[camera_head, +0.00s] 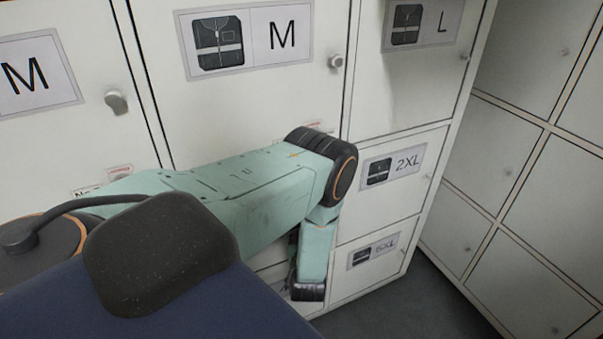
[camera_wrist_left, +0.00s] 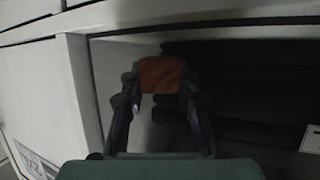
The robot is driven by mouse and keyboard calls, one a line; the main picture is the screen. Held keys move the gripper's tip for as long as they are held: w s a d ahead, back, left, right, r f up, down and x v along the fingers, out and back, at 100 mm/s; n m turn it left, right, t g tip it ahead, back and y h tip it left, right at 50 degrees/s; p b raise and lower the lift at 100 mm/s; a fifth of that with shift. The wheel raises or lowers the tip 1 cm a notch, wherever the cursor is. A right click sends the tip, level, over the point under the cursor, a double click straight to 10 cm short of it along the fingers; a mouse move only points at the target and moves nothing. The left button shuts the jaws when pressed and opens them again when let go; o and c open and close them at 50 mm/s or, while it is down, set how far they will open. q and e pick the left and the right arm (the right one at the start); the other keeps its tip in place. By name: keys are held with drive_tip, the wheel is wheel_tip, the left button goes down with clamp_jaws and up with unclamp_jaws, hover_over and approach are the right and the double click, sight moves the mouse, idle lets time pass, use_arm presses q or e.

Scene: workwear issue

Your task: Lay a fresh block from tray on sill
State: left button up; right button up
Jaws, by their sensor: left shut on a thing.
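In the left wrist view my left gripper (camera_wrist_left: 160,88) is shut on a small orange-brown block (camera_wrist_left: 160,74), held between its two fingertips. The gripper is at the mouth of a dark compartment (camera_wrist_left: 232,128), beside a pale upright panel (camera_wrist_left: 76,82). I cannot tell whether the block touches anything beyond the fingers. In the head view my left arm reaches across the lockers and bends downward; the fingers and block are hidden there. My right gripper is in neither view. I cannot make out the tray or the sill.
Pale lockers with size labels stand ahead, among them an M door (camera_head: 250,100), an L door (camera_head: 412,85) and a 2XL door (camera_head: 385,205) with small knobs. More lockers (camera_head: 520,150) stand at right. Dark floor (camera_head: 415,300) is clear at lower right.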

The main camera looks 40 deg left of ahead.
use_arm(q)
drive_tip(key=shift+b+x, duration=0.3)
drive_tip(key=shift+x, duration=0.65)
drive_tip(key=shift+s+d+f+b, duration=0.15)
drive_tip(key=shift+f+b, duration=0.15)
drive_tip(key=shift+f, duration=0.2)
drive_tip(key=shift+f, duration=0.2)
drive_tip(key=o, duration=0.9)
drive_tip(key=shift+r, duration=0.1)
